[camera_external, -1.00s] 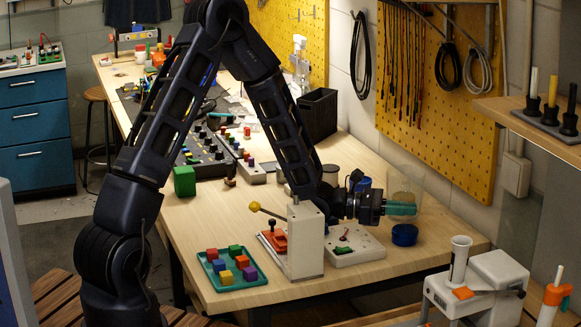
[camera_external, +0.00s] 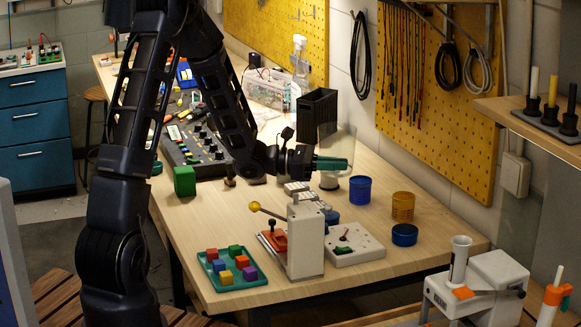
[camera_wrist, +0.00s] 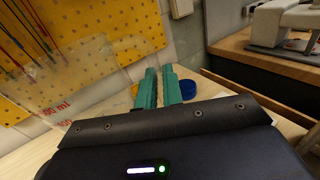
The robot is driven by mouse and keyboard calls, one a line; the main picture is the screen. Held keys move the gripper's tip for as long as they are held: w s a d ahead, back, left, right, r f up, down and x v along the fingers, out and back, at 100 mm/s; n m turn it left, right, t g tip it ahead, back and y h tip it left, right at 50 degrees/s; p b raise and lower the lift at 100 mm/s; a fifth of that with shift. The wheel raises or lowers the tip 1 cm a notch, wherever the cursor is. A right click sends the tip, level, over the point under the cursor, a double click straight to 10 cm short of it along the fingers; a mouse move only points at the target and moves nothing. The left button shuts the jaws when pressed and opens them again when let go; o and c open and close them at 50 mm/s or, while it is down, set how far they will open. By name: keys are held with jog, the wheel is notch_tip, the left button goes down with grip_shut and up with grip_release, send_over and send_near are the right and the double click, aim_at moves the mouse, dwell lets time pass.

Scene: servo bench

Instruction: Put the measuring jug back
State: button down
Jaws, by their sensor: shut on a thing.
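The measuring jug (camera_external: 338,143) is a clear, see-through vessel. In the external view it is above the far right part of the bench, in front of the wall. My gripper (camera_external: 346,163), with teal fingers, is shut on it; the exact grip spot is hard to see through the clear wall. In the wrist view the jug (camera_wrist: 75,95) shows faintly left of my gripper (camera_wrist: 159,76), with printed ml marks. A grey round piece (camera_external: 329,182) shows just below the jug; I cannot tell whether they touch.
A black bin (camera_external: 317,115) stands behind. A white switch box (camera_external: 354,246) and lever device (camera_external: 305,240) are in front.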

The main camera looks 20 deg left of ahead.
jog(key=s+a+r, duration=0.2)
jog(key=a, duration=0.7)
jog(key=s+a+r+t, duration=0.1)
jog(key=s+a+r, duration=0.15)
jog(key=a, duration=0.55)
jog(key=s+a+r, duration=0.1)
jog(key=a+r, duration=0.2)
jog(key=a, duration=0.6)
jog(key=shift+n+y, duration=0.3)
jog(key=shift+n, duration=0.1)
jog(key=f, duration=1.9)
jog(key=shift+s+f, duration=0.2)
jog(key=shift+f, duration=0.2)
jog(key=shift+f, duration=0.1)
jog(key=c, duration=2)
grip_release()
jog(key=o, duration=0.5)
jog(key=shift+c, duration=0.2)
